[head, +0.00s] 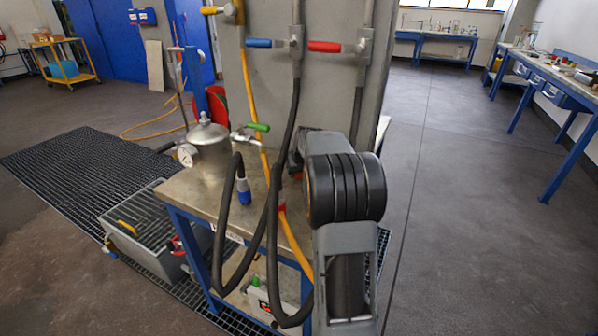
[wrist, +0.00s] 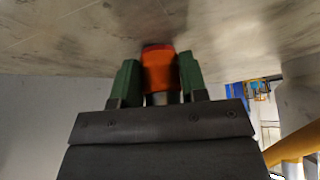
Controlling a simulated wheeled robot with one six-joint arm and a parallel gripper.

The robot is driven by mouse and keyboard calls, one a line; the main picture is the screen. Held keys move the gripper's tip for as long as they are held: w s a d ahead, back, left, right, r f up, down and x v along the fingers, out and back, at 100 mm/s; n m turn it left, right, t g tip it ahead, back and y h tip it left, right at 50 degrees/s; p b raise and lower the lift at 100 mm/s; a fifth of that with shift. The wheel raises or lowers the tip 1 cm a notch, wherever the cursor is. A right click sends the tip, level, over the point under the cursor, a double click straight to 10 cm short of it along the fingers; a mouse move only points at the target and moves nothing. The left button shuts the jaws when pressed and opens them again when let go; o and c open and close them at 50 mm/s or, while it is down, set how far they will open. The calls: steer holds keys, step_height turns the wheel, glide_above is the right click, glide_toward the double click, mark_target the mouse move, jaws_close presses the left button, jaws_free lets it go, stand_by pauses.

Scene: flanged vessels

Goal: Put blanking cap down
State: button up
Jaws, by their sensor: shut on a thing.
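The cap lies between the fingers, close to a worn, stained metal surface (wrist: 70,35). I cannot tell whether it touches that surface. In the head view my arm hides my gripper and the cap, at the right part of the steel-topped bench (head: 183,186). The flanged vessel (head: 211,150), with its lid and gauge, stands at the bench's left end.
Black hoses (head: 273,200) hang in front of the bench, one ending in a blue coupling (head: 244,192). A yellow hose (head: 249,85) runs down the grey panel (head: 265,100). A grey crate (head: 150,240) stands on the floor grating left of the bench. Open floor lies to the right.

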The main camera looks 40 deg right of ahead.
steer(key=shift+f, duration=0.2)
steer(key=o, duration=1.2)
steer(key=shift+r, duration=0.1)
steer(key=shift+r, duration=0.25)
steer(key=p+v, duration=0.1)
steer(key=v, duration=1)
steer(key=shift+s+a+r+p, duration=0.1)
steer(key=shift+s+r+p, duration=0.1)
steer(key=shift+r+p, duration=0.2)
